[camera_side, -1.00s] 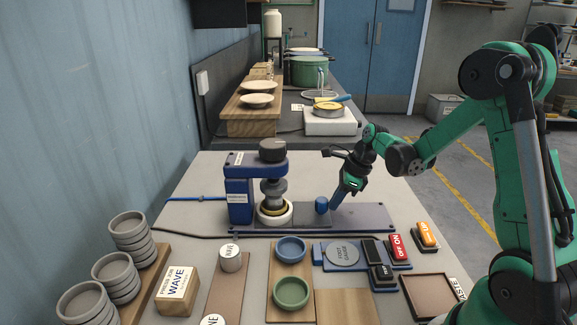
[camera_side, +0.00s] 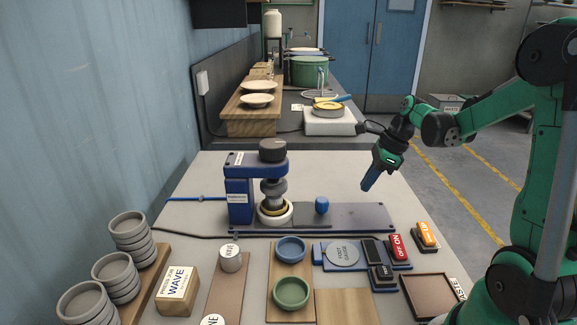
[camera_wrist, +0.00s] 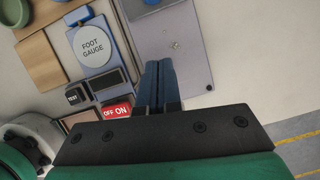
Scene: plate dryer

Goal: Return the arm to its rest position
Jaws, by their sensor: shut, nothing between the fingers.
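My gripper (camera_side: 369,183) is shut and empty, held above the right rear part of the table (camera_side: 390,195). Its blue fingers point down and left. In the wrist view the two fingers (camera_wrist: 160,66) lie pressed together, with nothing between them. The gripper is apart from the blue press (camera_side: 240,190) and its base plate (camera_side: 365,216), which lie to its left and below. A small blue knob (camera_side: 321,205) stands on that plate.
The foot gauge (camera_side: 343,255), the off/on switch (camera_side: 399,247) and an orange switch (camera_side: 427,235) sit at the front right. Stacked grey dishes (camera_side: 130,229) stand at the left. A blue bowl (camera_side: 291,249) and green bowl (camera_side: 291,292) are in front. Air around the gripper is clear.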

